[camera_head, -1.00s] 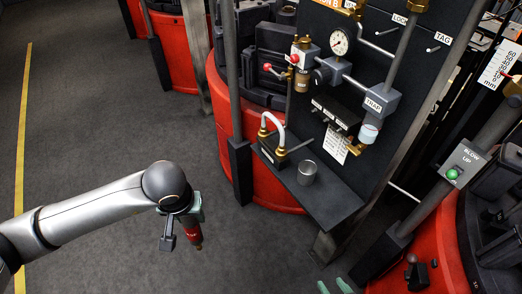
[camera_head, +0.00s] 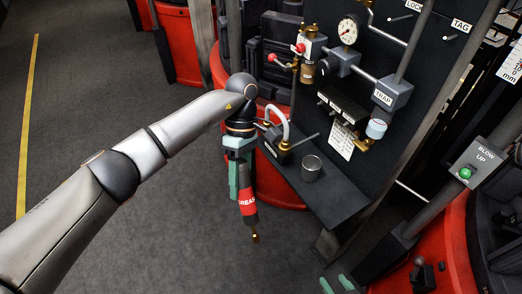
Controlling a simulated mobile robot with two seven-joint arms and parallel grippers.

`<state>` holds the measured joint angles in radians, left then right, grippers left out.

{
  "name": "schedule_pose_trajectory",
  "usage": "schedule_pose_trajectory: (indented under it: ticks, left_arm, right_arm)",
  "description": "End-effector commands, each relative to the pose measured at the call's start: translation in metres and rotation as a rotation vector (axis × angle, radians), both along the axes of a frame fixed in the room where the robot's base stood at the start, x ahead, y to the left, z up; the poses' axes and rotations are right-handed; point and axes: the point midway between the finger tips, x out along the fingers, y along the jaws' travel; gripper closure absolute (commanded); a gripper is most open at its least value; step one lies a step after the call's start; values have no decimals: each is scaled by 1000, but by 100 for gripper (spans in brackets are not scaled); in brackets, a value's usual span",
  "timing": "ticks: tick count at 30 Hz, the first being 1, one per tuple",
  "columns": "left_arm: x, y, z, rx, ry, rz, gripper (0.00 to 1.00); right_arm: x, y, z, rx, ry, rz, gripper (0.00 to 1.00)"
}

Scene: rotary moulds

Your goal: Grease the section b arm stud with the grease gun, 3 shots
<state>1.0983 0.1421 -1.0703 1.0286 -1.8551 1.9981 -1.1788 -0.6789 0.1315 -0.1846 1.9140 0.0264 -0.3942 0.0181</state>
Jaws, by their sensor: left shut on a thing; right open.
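The grease gun (camera_head: 247,203), with a red labelled band and a brass tip, hangs nose down and slightly tilted in my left gripper (camera_head: 236,180). The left gripper is shut on it, beside the left end of the dark shelf. The tip points at the floor and appears clear of everything. My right gripper (camera_head: 338,286) shows only its green fingertips at the bottom edge; they are apart and empty. I cannot pick out the section b arm stud; my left arm hides part of the machine.
The dark shelf (camera_head: 345,200) carries a metal cup (camera_head: 311,168) and a block with a pale looped hose (camera_head: 283,130). Above is a panel with a gauge (camera_head: 348,30) and a trap (camera_head: 393,92). A blow up button box (camera_head: 472,165) stands right. Floor at left is clear.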

Motion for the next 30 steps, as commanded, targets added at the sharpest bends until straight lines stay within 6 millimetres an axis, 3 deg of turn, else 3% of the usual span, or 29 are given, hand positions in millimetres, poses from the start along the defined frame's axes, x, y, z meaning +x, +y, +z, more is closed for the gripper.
schedule_pose_trajectory:
  ticks: [14,24,30]
  left_arm:
    - [29,-30,11,-286,272,787,100]
    - [58,-45,20,-711,337,1384,100]
    - [79,-44,20,-950,307,1586,100]
  right_arm:
    - [0,0,-16,0,0,0,50]
    - [0,0,-31,0,0,0,50]
    - [0,0,-40,0,1,0,50]
